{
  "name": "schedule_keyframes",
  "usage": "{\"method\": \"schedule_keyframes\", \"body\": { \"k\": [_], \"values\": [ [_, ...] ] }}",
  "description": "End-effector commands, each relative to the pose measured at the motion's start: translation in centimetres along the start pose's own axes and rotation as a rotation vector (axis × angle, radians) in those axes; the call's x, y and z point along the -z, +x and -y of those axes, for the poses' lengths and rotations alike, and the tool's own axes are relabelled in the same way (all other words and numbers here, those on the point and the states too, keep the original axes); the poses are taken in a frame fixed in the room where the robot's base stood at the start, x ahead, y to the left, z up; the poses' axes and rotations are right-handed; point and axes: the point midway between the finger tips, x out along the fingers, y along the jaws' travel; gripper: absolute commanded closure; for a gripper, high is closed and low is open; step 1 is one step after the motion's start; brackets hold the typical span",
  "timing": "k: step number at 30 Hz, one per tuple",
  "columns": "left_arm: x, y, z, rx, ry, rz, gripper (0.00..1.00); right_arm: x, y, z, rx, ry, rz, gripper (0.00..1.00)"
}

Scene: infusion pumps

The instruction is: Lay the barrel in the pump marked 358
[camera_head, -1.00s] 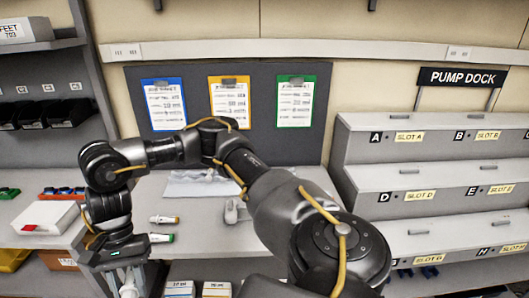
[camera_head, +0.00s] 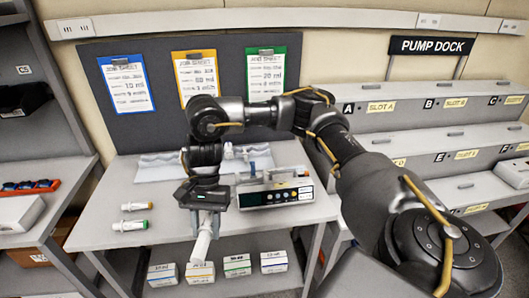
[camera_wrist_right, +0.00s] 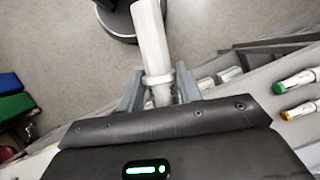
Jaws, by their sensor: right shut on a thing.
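The barrel (camera_head: 203,243) is a white tube hanging from my right gripper (camera_head: 208,212), in front of the table's front edge. In the right wrist view my right gripper (camera_wrist_right: 160,92) has its two fingers closed on both sides of the barrel (camera_wrist_right: 152,40). A pale pump (camera_head: 276,194) with a dark front panel and several buttons stands on the table, to the right of the gripper. Its marking is too small to read. My left gripper is not in view.
Two syringes with an orange cap (camera_head: 133,206) and a green cap (camera_head: 130,225) lie on the table's left. Boxes (camera_head: 237,265) stand on the shelf below. The stepped pump dock (camera_head: 420,120) is at right. The table's front left is clear.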

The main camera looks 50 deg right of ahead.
Motion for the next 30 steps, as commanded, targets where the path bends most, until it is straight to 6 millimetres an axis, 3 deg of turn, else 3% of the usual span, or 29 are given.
{"method": "schedule_keyframes", "body": {
  "k": [4, 7, 10, 13, 17, 21, 25, 30],
  "values": [
    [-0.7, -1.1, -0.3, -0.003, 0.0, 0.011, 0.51, 0.4, -0.3, 1.5, 0.05, 0.04, 0.001, 0.88],
    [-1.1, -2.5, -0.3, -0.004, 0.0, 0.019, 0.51, 1.7, -1.1, 3.8, 0.146, 0.127, -0.006, 0.88],
    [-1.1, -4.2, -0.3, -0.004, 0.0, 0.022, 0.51, 4.6, -2.5, 5.8, 0.287, 0.273, -0.032, 0.88],
    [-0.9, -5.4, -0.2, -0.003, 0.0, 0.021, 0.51, 8.6, -4.0, 6.4, 0.427, 0.432, -0.077, 0.88],
    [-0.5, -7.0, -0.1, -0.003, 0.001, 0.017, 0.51, 14.7, -6.0, 4.8, 0.6, 0.655, -0.161, 0.88],
    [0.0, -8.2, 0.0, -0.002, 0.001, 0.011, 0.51, 20.2, -7.5, 1.5, 0.737, 0.848, -0.25, 0.88],
    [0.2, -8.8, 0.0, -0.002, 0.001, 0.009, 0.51, 23.4, -8.3, -1.3, 0.815, 0.966, -0.312, 0.88],
    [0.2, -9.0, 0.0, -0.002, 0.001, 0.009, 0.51, 25.3, -8.8, -3.2, 0.864, 1.039, -0.352, 0.88]
  ]
}}
